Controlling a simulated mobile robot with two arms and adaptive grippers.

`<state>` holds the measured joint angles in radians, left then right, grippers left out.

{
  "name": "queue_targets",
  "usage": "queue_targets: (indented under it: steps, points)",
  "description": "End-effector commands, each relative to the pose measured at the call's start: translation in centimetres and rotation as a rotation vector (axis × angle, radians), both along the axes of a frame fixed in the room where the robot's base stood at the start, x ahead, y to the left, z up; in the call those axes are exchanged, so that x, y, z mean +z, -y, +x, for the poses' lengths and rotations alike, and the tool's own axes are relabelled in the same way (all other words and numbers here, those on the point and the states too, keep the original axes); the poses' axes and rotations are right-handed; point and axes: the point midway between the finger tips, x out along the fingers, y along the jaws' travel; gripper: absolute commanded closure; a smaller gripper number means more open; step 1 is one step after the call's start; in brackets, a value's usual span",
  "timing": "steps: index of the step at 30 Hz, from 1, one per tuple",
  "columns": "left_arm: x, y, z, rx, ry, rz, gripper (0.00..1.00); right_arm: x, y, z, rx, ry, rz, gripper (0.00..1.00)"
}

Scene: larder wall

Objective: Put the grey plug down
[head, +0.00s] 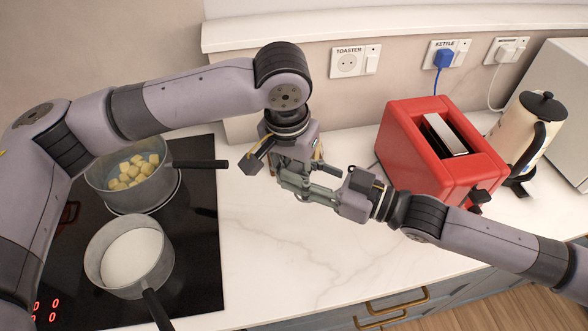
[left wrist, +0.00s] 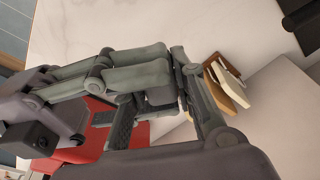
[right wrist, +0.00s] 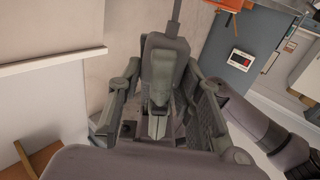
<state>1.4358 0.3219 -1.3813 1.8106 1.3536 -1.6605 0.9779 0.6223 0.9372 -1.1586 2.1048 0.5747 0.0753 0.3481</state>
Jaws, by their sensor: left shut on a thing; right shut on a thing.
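My left gripper (head: 292,170) hangs over the counter from above, and my right gripper (head: 322,190) reaches in from the right. Their fingers meet and overlap above the white worktop (head: 260,240), left of the red toaster (head: 410,140). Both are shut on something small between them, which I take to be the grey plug. It is mostly hidden by the fingers, and I cannot make out its outline. The wrist views show the crossed fingers close up, at the left gripper (left wrist: 160,90) and the right gripper (right wrist: 160,110).
The toaster socket (head: 347,63) is empty. A blue plug (head: 442,58) sits in the kettle socket and a white plug (head: 505,54) in the microwave socket. A pan of yellow cubes (head: 133,170) and a pan of white liquid (head: 130,257) stand on the hob. The front worktop is clear.

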Motion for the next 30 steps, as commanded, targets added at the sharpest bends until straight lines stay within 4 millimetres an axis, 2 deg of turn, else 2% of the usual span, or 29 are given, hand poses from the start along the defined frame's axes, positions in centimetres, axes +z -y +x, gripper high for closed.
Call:
queue_targets:
  steps: [2,3,12,23,26,30]
  points:
    - [0.0,0.1,-0.1,-0.002,-0.001,-0.001,1.00,0.0,0.0,0.0,0.000,0.000,0.000,1.00]
    - [0.0,0.1,-0.1,-0.002,0.000,-0.002,1.00,0.0,0.0,0.0,0.000,0.000,0.000,0.65]
    - [0.0,0.1,0.0,-0.001,0.001,-0.001,1.00,0.0,0.0,0.0,0.000,0.000,0.000,0.45]
    - [0.0,0.0,0.0,-0.001,0.000,-0.001,1.00,0.0,0.3,-0.1,-0.001,0.000,-0.001,0.44]
    - [0.0,0.0,0.0,-0.001,0.000,-0.001,1.00,-0.1,1.2,-0.5,-0.002,0.000,-0.003,0.44]
    - [0.0,0.0,0.0,-0.001,0.001,-0.001,1.00,-0.2,3.5,-1.7,-0.003,-0.001,-0.006,0.44]
